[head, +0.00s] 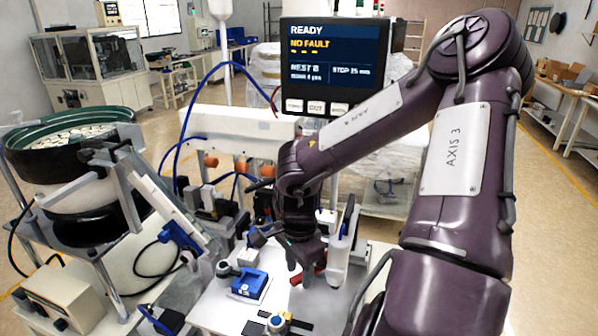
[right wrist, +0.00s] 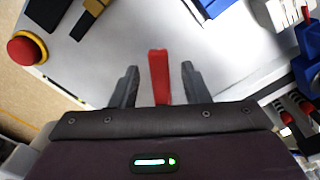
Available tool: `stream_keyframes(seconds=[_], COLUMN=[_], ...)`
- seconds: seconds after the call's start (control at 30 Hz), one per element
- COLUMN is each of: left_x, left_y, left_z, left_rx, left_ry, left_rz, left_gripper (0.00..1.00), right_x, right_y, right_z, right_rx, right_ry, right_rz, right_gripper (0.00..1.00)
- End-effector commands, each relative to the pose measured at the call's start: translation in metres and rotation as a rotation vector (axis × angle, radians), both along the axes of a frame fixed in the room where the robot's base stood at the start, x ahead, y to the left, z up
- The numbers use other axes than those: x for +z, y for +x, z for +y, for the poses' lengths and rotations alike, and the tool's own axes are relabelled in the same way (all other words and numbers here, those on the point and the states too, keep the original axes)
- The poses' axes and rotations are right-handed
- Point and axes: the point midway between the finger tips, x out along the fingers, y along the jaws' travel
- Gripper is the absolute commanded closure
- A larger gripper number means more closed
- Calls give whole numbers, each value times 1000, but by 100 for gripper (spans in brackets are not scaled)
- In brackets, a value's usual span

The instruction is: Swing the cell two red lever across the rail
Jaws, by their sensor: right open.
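A red lever (right wrist: 158,72) shows in the right wrist view as an upright red bar between the two dark fingers of my right gripper (right wrist: 160,68). There is a clear gap on each side of it, so the fingers are open around it and do not touch it. In the head view my right gripper (head: 306,277) points down over the white worktop, and a small part of the red lever (head: 296,280) shows beside its fingers. The lever's base and the rail are hidden or cannot be made out. My left gripper is not in view.
A blue fixture (head: 249,285) stands left of the gripper on the worktop. A red button with a yellow ring (right wrist: 27,48) shows in the wrist view. A bowl feeder (head: 70,150) stands at the left. A screen (head: 335,52) reads READY, NO FAULT.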

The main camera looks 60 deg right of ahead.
Motion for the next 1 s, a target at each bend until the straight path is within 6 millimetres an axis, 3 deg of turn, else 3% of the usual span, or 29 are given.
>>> stream_keyframes(seconds=[0.4, 0.77, 1.0], left_x=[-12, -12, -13], left_y=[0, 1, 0], left_z=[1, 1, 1], left_rx=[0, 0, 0], left_ry=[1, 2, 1], left_rz=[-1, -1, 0], left_gripper=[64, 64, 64], right_x=[64, 74, 76], right_y=[1, 0, 4], right_z=[-1, 0, -2], right_rx=[0, 0, -105], right_ry=[-4, 0, -14], right_rz=[-4, -1, 9], right_gripper=[58, 58, 86])
